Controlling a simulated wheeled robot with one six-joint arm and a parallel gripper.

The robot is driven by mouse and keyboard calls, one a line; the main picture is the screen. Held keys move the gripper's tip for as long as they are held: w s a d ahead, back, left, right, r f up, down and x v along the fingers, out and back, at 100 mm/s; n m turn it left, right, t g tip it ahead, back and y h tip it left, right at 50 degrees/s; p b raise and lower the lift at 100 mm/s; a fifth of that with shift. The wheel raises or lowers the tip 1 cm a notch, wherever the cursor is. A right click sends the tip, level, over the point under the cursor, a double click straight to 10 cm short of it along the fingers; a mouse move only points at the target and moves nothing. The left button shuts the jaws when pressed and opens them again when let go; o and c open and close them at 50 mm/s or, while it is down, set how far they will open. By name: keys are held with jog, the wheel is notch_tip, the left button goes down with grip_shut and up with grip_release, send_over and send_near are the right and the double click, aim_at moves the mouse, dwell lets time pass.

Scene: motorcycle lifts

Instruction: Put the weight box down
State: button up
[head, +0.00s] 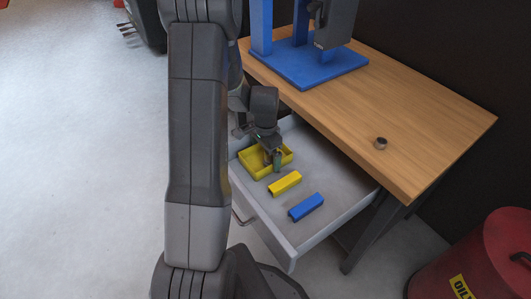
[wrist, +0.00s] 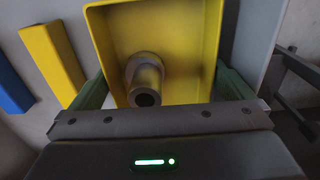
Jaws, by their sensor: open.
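The weight box is an open yellow box (head: 262,174) resting in the open grey drawer (head: 340,201). In the wrist view the yellow box (wrist: 213,45) holds a grey stepped cylinder with a dark hole, the weight (wrist: 147,82). My gripper (head: 272,160) is down at the box. Its green fingers (wrist: 165,88) are open, one on each side of the box's near end. I cannot tell whether they touch its walls. In the head view my gripper hides part of the box.
A yellow bar (head: 285,184) and a blue bar (head: 306,207) lie in the drawer right of the box. The wooden bench top (head: 420,130) overhangs the drawer's back. It carries a blue stand (head: 305,65) and a small metal ring (head: 380,143). A red oil drum (head: 470,255) stands at right.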

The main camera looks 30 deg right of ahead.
notch_tip(320, 180, up, 12)
jog(key=p, duration=0.8)
jog(key=shift+f, duration=0.2)
jog(key=shift+c, duration=0.2)
dwell(0.4)
